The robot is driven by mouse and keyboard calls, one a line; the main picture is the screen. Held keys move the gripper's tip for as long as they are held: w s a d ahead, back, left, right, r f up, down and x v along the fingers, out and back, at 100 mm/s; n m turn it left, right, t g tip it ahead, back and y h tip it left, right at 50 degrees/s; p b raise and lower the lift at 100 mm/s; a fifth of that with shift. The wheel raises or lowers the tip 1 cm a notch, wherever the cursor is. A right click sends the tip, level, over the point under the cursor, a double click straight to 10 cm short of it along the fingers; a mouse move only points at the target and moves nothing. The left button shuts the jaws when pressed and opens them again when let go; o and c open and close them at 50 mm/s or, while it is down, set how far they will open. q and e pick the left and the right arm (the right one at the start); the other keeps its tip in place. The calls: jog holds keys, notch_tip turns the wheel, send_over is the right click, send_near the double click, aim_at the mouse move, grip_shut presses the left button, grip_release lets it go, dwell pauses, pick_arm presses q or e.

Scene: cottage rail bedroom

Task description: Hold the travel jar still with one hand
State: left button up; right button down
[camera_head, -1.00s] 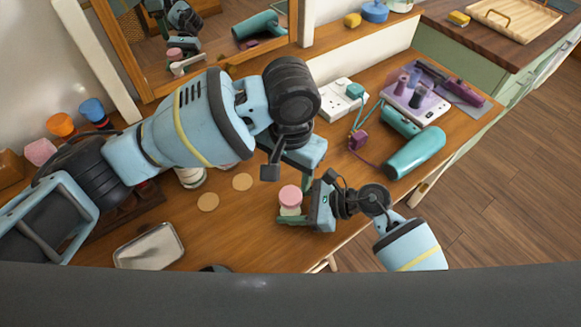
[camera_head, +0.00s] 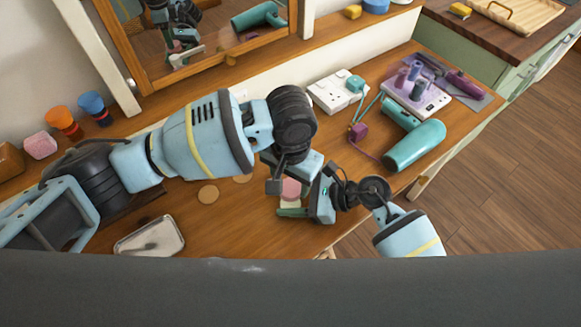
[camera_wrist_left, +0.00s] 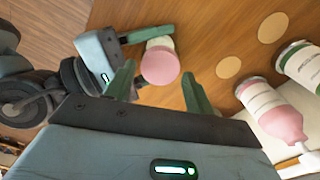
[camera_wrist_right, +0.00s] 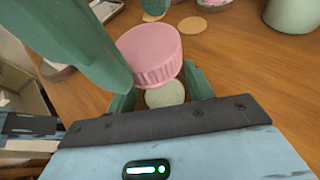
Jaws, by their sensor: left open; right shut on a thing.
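The travel jar (camera_head: 291,188) has a pink screw lid and a pale body and stands upright near the desk's front edge. My right gripper (camera_head: 294,207) is shut on its body from the right, below the lid. The right wrist view shows the ribbed pink lid of the jar (camera_wrist_right: 152,55) above my right fingers (camera_wrist_right: 160,92). My left gripper (camera_wrist_left: 158,88) is open above the jar, its fingers spread to either side of the lid. I cannot tell whether the left fingers touch the lid. In the head view my left wrist partly hides the jar.
Round tan discs (camera_head: 208,194) lie left of the jar, near a metal tray (camera_head: 150,238). A pink bottle (camera_wrist_left: 275,112) and a white-and-green container (camera_wrist_left: 302,66) stand nearby. A teal hair dryer (camera_head: 415,146), cords and a white power strip (camera_head: 338,92) lie to the right. A mirror stands behind.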

pick_arm(q)
jog(key=shift+f, duration=0.85)
jog(key=c, duration=0.8)
jog(key=o, duration=1.2)
jog(key=shift+r, duration=0.1)
notch_tip(320, 180, up, 12)
jog(key=shift+a+f, duration=0.1)
